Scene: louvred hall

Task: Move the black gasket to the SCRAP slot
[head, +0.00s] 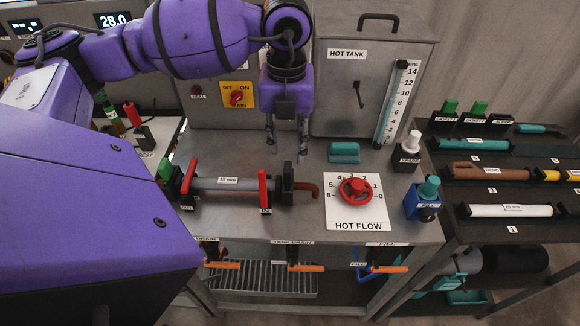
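A black upright piece (288,172), apparently the black gasket, stands at the right end of the grey pipe (228,185), between a red lever and a copper-coloured elbow. My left gripper (287,142) points down just above it. Its fingers are apart with nothing visible between them; I cannot tell whether they touch the piece. At the back of the right-hand rack, two green-topped pieces (449,107) (478,109) stand in black holders with gasket labels. A third black holder (502,121) shows no green top; its label is too small to read surely. My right gripper is not in view.
Red levers (188,176) flank the pipe. Pipe pieces (510,211) lie on the right rack.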

